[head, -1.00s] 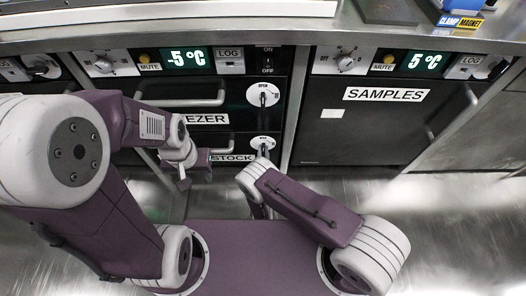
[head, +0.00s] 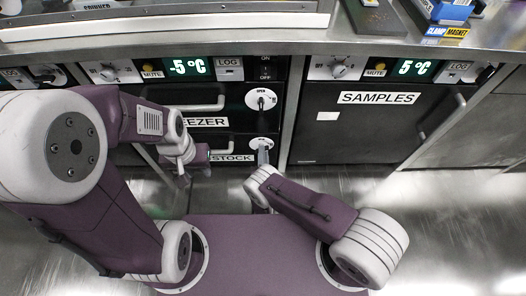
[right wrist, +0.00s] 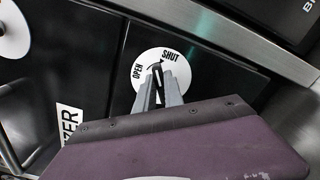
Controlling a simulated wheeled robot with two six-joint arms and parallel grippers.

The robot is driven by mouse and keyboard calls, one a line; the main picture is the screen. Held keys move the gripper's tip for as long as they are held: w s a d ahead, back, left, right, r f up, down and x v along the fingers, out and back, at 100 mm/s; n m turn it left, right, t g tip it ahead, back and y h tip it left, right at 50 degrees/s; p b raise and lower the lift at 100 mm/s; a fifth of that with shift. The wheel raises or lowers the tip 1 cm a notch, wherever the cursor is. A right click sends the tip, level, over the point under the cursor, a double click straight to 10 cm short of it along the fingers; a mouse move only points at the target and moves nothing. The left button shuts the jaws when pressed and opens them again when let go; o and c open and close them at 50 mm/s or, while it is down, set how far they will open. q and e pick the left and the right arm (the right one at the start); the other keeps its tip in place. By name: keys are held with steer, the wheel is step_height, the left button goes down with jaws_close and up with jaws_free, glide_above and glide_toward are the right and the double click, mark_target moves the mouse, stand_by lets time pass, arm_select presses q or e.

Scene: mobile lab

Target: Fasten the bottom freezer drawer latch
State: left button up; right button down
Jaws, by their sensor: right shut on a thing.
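The bottom drawer latch is a white disc (head: 261,142) at the right end of the STOCK drawer front (head: 222,140). In the right wrist view the disc (right wrist: 172,58) shows OPEN, SHUT and a curved arrow, and a dark handle (right wrist: 158,86) at its middle. My right gripper (right wrist: 159,80) is shut on this handle, with one grey finger on each side. In the head view the right gripper (head: 263,154) covers the lower part of the disc. My left gripper (head: 190,172) hangs in front of the drawer's left part, apart from the latch; its jaw opening is unclear.
Above is the upper drawer's latch disc (head: 261,99) with a black handle, and a bar handle (head: 205,103). The SAMPLES door (head: 360,125) is right of a metal post. A metal counter (head: 290,40) runs above the control panels. The floor at right is clear.

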steer(key=shift+d+f+m+p, duration=0.15)
steer(key=shift+m+p, duration=0.3)
steer(key=shift+m, duration=1.15)
steer(key=shift+a+f+m+p, duration=0.1)
steer(key=shift+m+p, duration=0.35)
steer(key=shift+m, duration=1.15)
steer(key=c, duration=1.4)
jaws_free()
steer(key=shift+c, duration=0.2)
